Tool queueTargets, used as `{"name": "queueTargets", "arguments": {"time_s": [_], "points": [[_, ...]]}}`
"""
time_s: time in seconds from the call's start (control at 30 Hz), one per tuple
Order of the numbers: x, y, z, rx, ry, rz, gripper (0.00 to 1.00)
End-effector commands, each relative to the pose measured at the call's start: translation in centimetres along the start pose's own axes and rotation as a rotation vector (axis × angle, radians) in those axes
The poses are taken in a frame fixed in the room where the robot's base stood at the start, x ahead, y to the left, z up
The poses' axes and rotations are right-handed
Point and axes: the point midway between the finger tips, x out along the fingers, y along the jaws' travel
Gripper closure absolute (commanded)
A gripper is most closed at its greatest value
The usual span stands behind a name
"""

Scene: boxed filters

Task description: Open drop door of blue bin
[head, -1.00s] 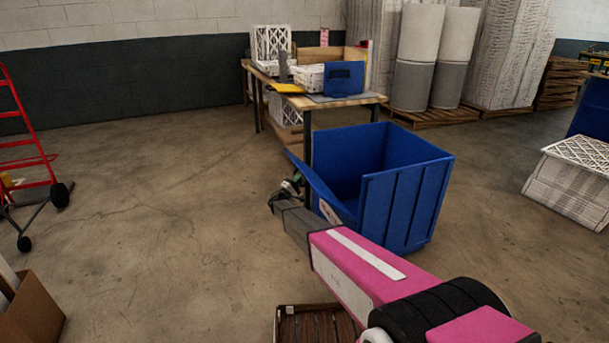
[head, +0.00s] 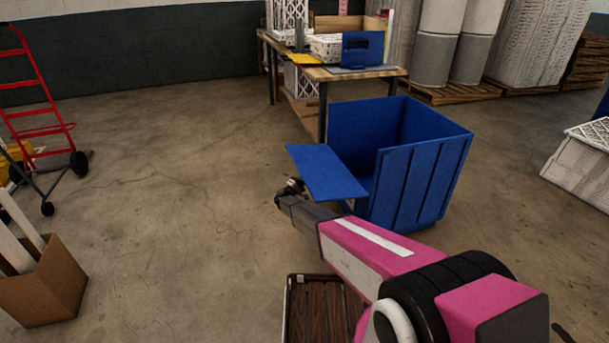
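The blue bin (head: 424,178) stands on the floor right of centre, open at the top. Its drop door (head: 325,173) is folded outward to the left and lies nearly level, leaving the upper part of that side open. My arm reaches in from the lower right, in front of the bin. My gripper (head: 291,188) is at the arm's far end, just below the door's near-left edge. The gripper is small and dark here, so I cannot tell whether its fingers are open or shut, or whether they touch the door.
A workbench (head: 345,73) with white filters and a blue holder stands behind the bin. A red hand truck (head: 40,100) and a cardboard box (head: 45,285) are at the left. A brown slatted pallet (head: 315,312) lies below my arm. The floor left of the door is clear.

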Motion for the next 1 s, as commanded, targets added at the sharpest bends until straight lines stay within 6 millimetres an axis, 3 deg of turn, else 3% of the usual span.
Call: {"name": "queueTargets", "arguments": {"time_s": [0.53, 0.57, 0.6, 0.63, 1.0], "points": [[-0.23, -0.42, -0.18, 0.006, 0.003, 0.002, 1.00], [-0.23, -0.42, -0.18, 0.006, 0.003, 0.002, 0.77], [-0.23, -0.42, -0.18, 0.006, 0.003, 0.002, 0.64], [-0.22, -0.42, -0.17, 0.005, 0.003, 0.002, 0.58], [-0.62, -0.40, -0.12, 0.002, 0.001, 0.002, 0.58]]}}
